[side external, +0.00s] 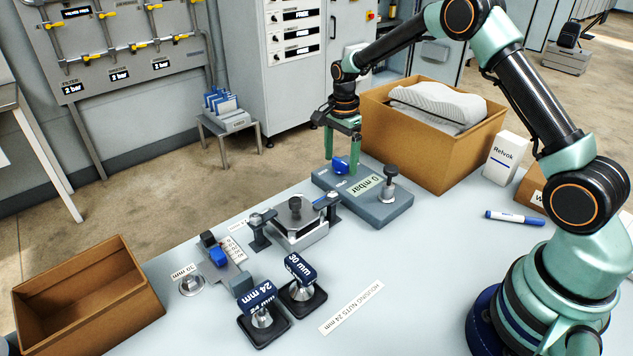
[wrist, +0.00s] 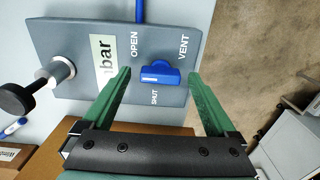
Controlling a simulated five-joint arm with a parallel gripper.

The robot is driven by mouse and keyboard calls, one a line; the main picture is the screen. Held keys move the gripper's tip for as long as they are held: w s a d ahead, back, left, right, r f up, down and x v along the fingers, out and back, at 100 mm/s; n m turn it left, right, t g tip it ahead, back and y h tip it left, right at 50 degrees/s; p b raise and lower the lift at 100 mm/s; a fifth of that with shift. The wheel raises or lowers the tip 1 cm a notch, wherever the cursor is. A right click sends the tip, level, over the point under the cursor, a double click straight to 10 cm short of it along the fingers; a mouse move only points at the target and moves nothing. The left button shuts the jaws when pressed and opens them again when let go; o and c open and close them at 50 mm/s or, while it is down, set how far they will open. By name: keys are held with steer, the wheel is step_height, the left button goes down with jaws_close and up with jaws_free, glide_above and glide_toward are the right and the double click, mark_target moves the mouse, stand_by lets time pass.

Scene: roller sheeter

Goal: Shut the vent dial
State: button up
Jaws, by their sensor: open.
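The vent dial is a blue knob (side external: 341,165) on the grey panel unit (side external: 400,213). In the wrist view the blue knob (wrist: 160,73) lies with its long side across the picture. The word OPEN is above left of it, VENT above right and SHUT just below it. Which word it points to is unclear. My gripper (side external: 342,154) reaches down over the dial. In the wrist view my gripper (wrist: 160,78) is open, with one green finger on each side of the knob and gaps visible between.
On the unit, a display (side external: 369,184) reads mbar, beside a black-topped knob (side external: 389,180). A cardboard box (side external: 430,140) with grey foam stands close behind. A clamp fixture (side external: 298,222) is at left.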

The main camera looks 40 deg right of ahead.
steer(key=shift+f, duration=0.15)
steer(key=c, duration=1.4)
steer(key=shift+o, duration=0.2)
steer(key=shift+n, duration=0.4)
steer(key=n, duration=0.3)
steer(key=shift+n, duration=0.4)
steer(key=n, duration=0.4)
steer(key=shift+n, duration=0.3)
steer(key=n, duration=0.8)
steer(key=shift+n, duration=0.3)
